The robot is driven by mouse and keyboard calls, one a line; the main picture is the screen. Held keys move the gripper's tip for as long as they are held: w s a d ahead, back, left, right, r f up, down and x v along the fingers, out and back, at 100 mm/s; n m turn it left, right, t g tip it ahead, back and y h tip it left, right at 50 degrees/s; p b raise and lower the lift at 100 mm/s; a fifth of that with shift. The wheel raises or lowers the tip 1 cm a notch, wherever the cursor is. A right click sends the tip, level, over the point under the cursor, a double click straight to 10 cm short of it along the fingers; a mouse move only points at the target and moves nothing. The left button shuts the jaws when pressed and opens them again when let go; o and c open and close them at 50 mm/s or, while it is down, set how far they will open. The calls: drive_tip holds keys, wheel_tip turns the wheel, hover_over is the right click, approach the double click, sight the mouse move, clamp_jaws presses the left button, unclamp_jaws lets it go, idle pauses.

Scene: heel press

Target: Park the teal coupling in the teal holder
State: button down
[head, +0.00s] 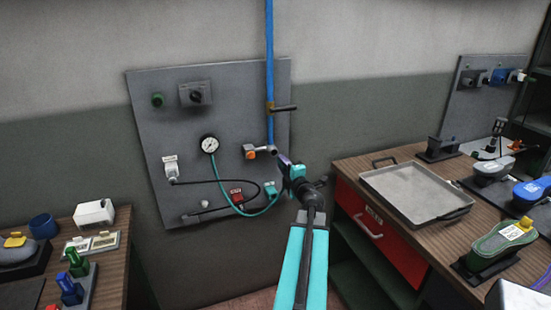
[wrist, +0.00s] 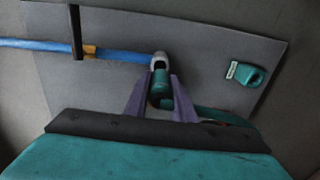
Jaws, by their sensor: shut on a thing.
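My gripper (head: 285,161) is in front of the grey wall panel, its purple fingers closed around the teal coupling (head: 297,172). In the wrist view the coupling (wrist: 161,88) sits between the two fingers (wrist: 160,98), right by the grey outlet fitting (wrist: 160,61) at the end of the blue pipe. I cannot tell whether the coupling touches the outlet. The teal holder (head: 270,188) is on the panel, low and just left of my gripper in the head view. In the wrist view the holder (wrist: 252,75), with a pale label, stands apart to the right and looks empty.
A teal hose (head: 262,207) runs from the round gauge (head: 209,145) and passes a red holder (head: 237,196). A black lever (head: 284,108) sticks out on the blue pipe (head: 269,60). A bench with a metal tray (head: 415,190) stands right, another bench (head: 115,250) left.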

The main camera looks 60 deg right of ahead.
drive_tip(key=shift+s+a, duration=0.15)
drive_tip(key=shift+f, duration=0.15)
wheel_tip(320, 180, down, 24)
drive_tip(key=b, duration=1.8)
idle(2.1)
drive_tip(key=shift+x, duration=2.5)
